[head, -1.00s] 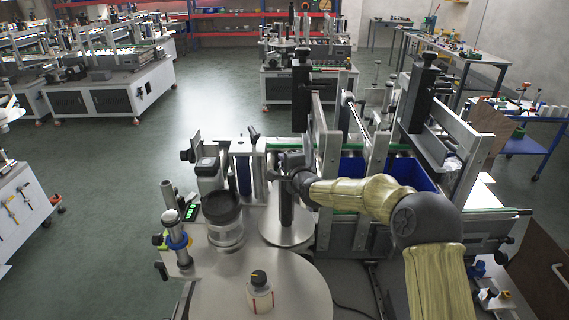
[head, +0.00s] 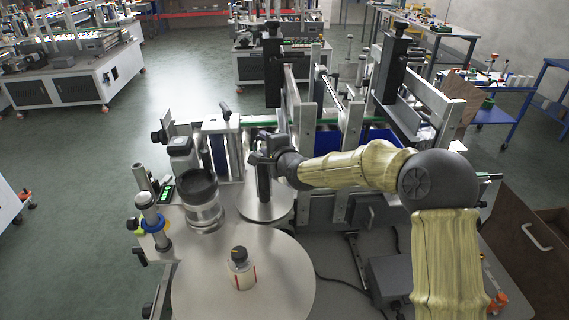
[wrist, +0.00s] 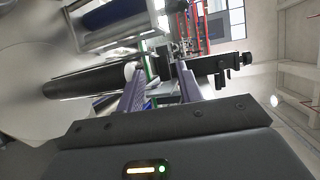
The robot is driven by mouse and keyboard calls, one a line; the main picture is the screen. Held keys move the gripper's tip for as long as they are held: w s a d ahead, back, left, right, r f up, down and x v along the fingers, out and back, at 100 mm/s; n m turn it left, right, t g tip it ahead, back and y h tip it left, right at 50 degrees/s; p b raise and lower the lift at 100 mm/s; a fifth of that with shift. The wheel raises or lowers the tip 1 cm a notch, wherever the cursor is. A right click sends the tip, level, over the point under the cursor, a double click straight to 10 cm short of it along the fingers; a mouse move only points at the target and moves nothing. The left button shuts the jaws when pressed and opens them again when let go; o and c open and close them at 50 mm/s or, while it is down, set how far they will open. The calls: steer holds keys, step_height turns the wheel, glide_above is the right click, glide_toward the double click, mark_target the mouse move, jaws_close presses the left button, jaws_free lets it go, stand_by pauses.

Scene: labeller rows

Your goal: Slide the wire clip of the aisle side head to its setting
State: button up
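My gripper (head: 263,148) is over the near labelling head, beside the top of a dark upright spindle (head: 264,184) on a round metal plate (head: 270,207). In the wrist view, the two purple-grey fingers of my gripper (wrist: 157,78) are apart, with a gap between them. A dark cylinder (wrist: 85,82) lies to the left of the fingers and a dark bar with knobs (wrist: 222,64) to the right. I cannot make out the wire clip in either view. I cannot tell which head is the aisle side one.
A large round table (head: 205,285) with a capped bottle (head: 240,270) is in front. A dark-topped cylinder (head: 202,200) and a post with a blue ring (head: 150,222) stand left. Tall metal frames (head: 296,115) rise behind my gripper. Open floor (head: 60,170) lies left.

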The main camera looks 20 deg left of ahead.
steer(key=b+v, duration=0.3)
steer(key=v, duration=0.8)
steer(key=shift+s+d, duration=0.25)
steer(key=shift+d, duration=0.05)
steer(key=s+d+f+n+g+h, duration=0.1)
steer(key=d+f+n+h, duration=0.4)
steer(key=d, duration=0.6)
steer(key=s+d+f+g+h, duration=0.1)
steer(key=s+d+f+h, duration=0.15)
steer(key=d+f, duration=0.6)
steer(key=s+d+f+n+g+h, duration=0.1)
steer(key=s+d+g+h, duration=0.1)
steer(key=s+d, duration=0.5)
steer(key=s+d+f+n+g+h, duration=0.1)
steer(key=s+d, duration=0.6)
steer(key=d, duration=0.8)
steer(key=shift+s+n+g+h, duration=0.4)
steer(key=shift+n+g+h, duration=0.4)
steer(key=shift+g+h, duration=0.25)
steer(key=shift+f, duration=0.1)
